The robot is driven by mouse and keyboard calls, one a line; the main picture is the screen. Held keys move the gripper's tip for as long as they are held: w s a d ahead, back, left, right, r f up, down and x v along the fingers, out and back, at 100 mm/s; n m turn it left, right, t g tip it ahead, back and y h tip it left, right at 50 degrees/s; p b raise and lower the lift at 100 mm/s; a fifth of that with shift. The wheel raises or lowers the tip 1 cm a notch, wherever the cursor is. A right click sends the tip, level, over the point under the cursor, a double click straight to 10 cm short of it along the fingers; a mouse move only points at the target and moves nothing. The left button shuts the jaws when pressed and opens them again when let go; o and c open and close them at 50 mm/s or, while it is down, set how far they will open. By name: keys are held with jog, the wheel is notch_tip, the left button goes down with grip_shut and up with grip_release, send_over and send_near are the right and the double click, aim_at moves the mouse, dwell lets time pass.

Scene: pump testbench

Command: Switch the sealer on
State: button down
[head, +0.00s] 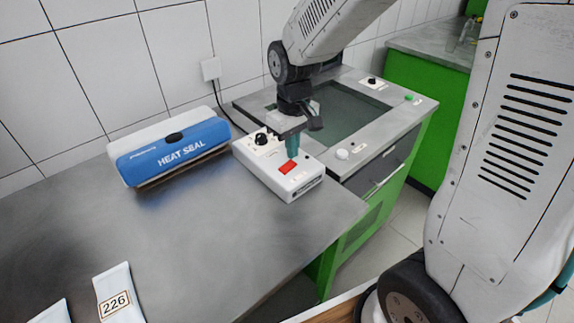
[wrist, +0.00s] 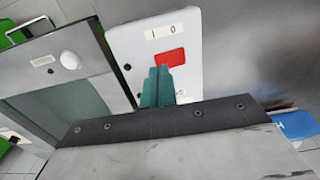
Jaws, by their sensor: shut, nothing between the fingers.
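The sealer is a blue and white HEAT SEAL unit (head: 172,148) by the wall on the steel bench. To its right is a white control box (head: 270,180) with a black knob (head: 261,139) and a red rocker switch (head: 288,167). In the wrist view the red switch (wrist: 170,59) sits below the marks I and O on the box (wrist: 195,28). My gripper (head: 292,150) points down, its teal fingers closed together with nothing between them, just beside the switch. In the wrist view the fingertips (wrist: 158,72) overlap the switch's lower edge. I cannot tell whether they touch it.
A sunken-topped green unit (head: 350,118) with a white knob (head: 342,154) stands right of the box. A cable runs to a wall socket (head: 211,69). A pouch marked 226 (head: 117,292) lies at the bench's front left. The bench's middle (head: 210,230) is clear.

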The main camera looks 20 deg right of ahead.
aim_at(292, 162)
jog(key=shift+f, duration=1.05)
dwell(0.4)
jog(key=shift+r, duration=3.55)
jog(key=s+d+r+m, duration=0.1)
jog(key=s+r, duration=0.1)
jog(key=s, duration=0.5)
jog(key=s+d+r+m+t, duration=0.1)
jog(key=s+r, duration=0.2)
jog(key=s, duration=0.4)
jog(key=s+d+r+m, duration=0.1)
jog(key=s+r, duration=0.1)
jog(key=s, duration=0.6)
jog(key=shift+d+r+m, duration=0.15)
jog(key=shift+r+m, duration=0.15)
jog(key=shift+r, duration=0.05)
